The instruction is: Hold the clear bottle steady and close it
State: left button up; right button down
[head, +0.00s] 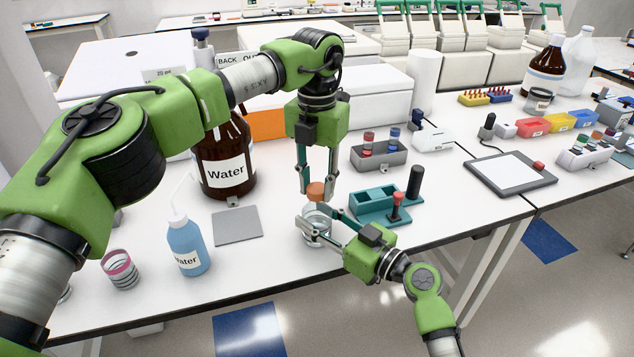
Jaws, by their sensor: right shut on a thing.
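The clear bottle (317,222) stands upright on the white bench in the head view, with an orange cap (316,191) at its top. Whether the cap is seated or threaded on the neck is too small to tell. My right gripper (322,228) reaches in from the lower right and is shut on the clear bottle, with its fingers on either side of the body. My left gripper (317,184) points down from above. Its fingers are open, one on each side of the cap, with small gaps visible.
A teal rack (372,205) with a red-topped item stands close right of the bottle. A grey tube rack (378,155) is behind it. A brown Water bottle (228,165), grey plate (237,225) and blue wash bottle (187,244) stand left. The bench's front edge is near.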

pick_arm(q)
jog(key=o, duration=1.3)
jog(key=shift+r, duration=0.1)
notch_tip(320, 180, up, 12)
pick_arm(e)
jog(key=c, duration=1.2)
grip_release()
jog(key=v, duration=1.2)
